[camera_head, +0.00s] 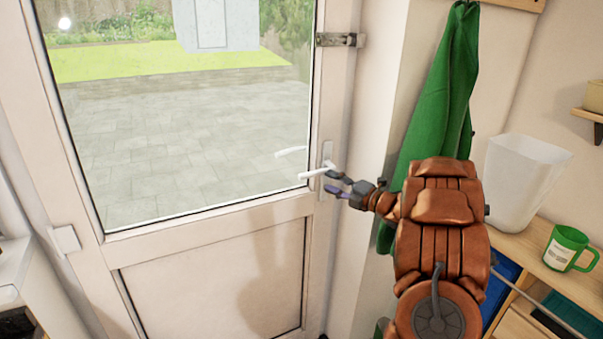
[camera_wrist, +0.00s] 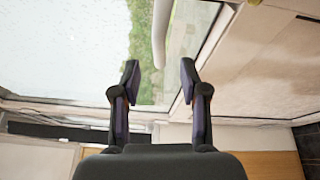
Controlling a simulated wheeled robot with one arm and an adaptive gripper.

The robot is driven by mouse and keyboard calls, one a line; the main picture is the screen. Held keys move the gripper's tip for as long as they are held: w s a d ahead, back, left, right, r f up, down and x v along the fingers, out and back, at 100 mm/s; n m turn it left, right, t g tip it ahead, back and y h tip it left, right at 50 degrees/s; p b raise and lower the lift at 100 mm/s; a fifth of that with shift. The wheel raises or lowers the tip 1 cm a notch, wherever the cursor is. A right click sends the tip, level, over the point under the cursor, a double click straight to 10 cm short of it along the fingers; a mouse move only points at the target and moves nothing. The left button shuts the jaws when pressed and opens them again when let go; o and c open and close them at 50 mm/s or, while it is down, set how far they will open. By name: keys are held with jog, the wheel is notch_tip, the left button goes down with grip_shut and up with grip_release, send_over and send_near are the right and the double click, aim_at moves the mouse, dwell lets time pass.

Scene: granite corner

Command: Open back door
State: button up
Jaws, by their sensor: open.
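The back door (camera_head: 210,270) is white with a large glass pane and looks closed in its frame. Its white lever handle (camera_head: 312,173) sits on a plate at the door's right edge and points left. My gripper (camera_head: 332,183) is open at the right end of the handle, near the plate. In the wrist view, my gripper (camera_wrist: 158,74) has its two fingers spread, with the handle (camera_wrist: 160,35) lying ahead between the fingertips' lines. I cannot tell whether a finger touches the handle.
A grey bolt (camera_head: 340,40) is mounted on the door edge and frame above the handle. A green cloth (camera_head: 437,95) hangs on the wall beside my arm. A white bin (camera_head: 522,180) and a green mug (camera_head: 568,248) stand on a wooden unit at the right.

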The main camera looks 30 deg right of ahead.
aim_at(315, 175)
jog(key=p+x, duration=0.2)
jog(key=x, duration=0.3)
jog(key=shift+w+a+r, duration=0.15)
jog(key=shift+w+a, duration=0.1)
jog(key=shift+p+x, duration=0.4)
jog(key=shift+x, duration=0.55)
grip_shut()
